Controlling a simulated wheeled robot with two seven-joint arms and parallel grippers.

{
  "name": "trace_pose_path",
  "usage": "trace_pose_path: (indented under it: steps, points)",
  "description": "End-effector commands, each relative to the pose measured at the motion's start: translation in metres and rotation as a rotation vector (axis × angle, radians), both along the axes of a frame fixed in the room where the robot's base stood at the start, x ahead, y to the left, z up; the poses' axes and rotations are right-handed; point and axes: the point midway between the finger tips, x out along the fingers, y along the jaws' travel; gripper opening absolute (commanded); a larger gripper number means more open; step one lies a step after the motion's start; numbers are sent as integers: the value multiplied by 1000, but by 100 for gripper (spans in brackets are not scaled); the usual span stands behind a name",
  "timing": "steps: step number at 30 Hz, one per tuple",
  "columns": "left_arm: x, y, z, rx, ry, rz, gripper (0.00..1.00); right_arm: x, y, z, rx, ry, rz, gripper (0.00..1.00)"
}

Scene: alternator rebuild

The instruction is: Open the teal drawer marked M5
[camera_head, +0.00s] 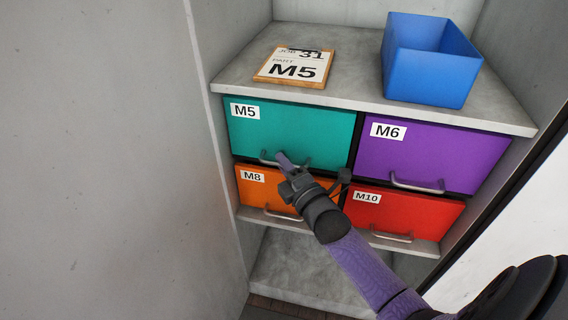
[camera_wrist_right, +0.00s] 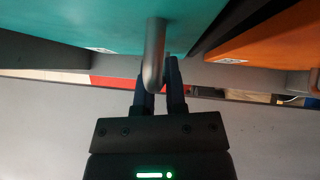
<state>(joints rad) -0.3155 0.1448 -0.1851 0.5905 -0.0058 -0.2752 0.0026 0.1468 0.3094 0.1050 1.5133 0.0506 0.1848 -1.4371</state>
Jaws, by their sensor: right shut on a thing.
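The teal drawer marked M5 (camera_head: 310,127) is the upper left of the drawers in the head view. Its front lies about level with its neighbours. Its metal bar handle (camera_head: 268,160) is near the lower edge. My right gripper (camera_head: 283,162) reaches up to this handle, its fingers shut on it, and covers part of it. In the right wrist view the handle (camera_wrist_right: 154,55) comes down from the teal front (camera_wrist_right: 85,25), between the fingertips of the right gripper (camera_wrist_right: 162,80). My left gripper is in neither view.
A purple M6 drawer (camera_head: 430,155) is to the right, an orange M8 drawer (camera_head: 260,190) below, a red M10 drawer (camera_head: 425,212) at lower right. On the shelf top (camera_head: 345,85) are a card reading M5 (camera_head: 295,68) and a blue bin (camera_head: 430,75). A grey wall (camera_head: 100,160) stands close left.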

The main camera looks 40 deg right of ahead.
Motion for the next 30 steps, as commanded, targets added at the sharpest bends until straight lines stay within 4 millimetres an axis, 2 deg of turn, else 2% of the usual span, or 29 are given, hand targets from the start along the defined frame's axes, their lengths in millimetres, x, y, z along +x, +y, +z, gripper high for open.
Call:
trace_pose_path:
  steps: [11,30]
  points:
    - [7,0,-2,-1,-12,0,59,0,0,-1,0,2,0,0]
    - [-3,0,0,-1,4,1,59,0,0,-1,0,3,0,0]
